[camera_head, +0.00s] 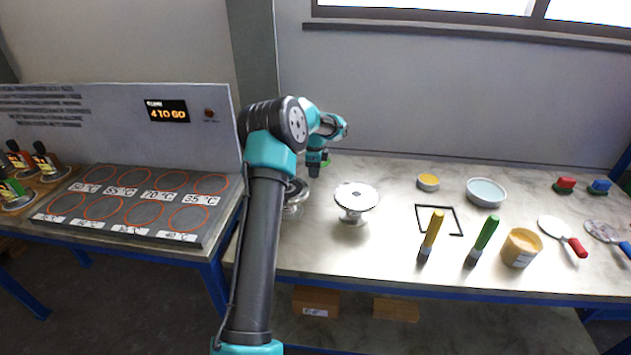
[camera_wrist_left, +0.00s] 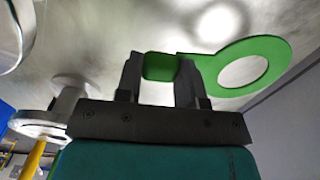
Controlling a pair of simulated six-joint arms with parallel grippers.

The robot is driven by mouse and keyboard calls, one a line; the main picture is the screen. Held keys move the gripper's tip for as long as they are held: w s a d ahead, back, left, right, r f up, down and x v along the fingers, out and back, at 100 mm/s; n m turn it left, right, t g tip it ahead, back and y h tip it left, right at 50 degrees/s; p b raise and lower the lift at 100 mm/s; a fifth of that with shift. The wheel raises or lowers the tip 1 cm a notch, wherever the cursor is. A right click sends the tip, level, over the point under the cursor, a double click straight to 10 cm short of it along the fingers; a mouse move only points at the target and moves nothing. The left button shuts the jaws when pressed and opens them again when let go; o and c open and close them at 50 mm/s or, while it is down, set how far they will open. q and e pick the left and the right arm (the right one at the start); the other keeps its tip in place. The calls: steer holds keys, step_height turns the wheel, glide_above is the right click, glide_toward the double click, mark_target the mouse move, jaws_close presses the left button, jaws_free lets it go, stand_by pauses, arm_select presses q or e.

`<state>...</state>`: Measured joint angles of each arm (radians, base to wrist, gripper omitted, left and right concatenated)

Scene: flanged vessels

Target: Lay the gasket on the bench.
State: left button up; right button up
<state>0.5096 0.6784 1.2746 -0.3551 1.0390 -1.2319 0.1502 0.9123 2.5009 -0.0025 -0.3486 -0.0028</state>
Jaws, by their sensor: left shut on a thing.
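The gasket is a flat green ring with a tab, and it shows in the left wrist view (camera_wrist_left: 205,66). My left gripper (camera_wrist_left: 160,68) is shut on the tab, with the ring sticking out to the right of the fingers. In the head view my left gripper (camera_head: 315,166) is over the back of the bench (camera_head: 390,250), behind the flanged vessels. Only a sliver of green (camera_head: 325,161) shows beside it there. I cannot tell how high the gasket is above the bench. My right gripper is not in view.
One flanged vessel (camera_head: 356,196) stands right of my arm; another (camera_head: 294,207) is partly hidden behind it. A black square outline (camera_head: 459,221) lies on the bench. Brushes, tubs, a bowl (camera_head: 486,192) and scrapers occupy the right. A marked panel (camera_head: 130,207) is at left.

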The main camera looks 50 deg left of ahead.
mark_target(315, 186)
arm_select(q)
steer(key=shift+f, duration=0.1)
steer(key=shift+f, duration=2.4)
steer(key=shift+f, duration=0.15)
steer(key=o, duration=0.9)
steer(key=shift+o, duration=0.2)
step_height(315, 186, up, 12)
steer(key=shift+r, duration=0.2)
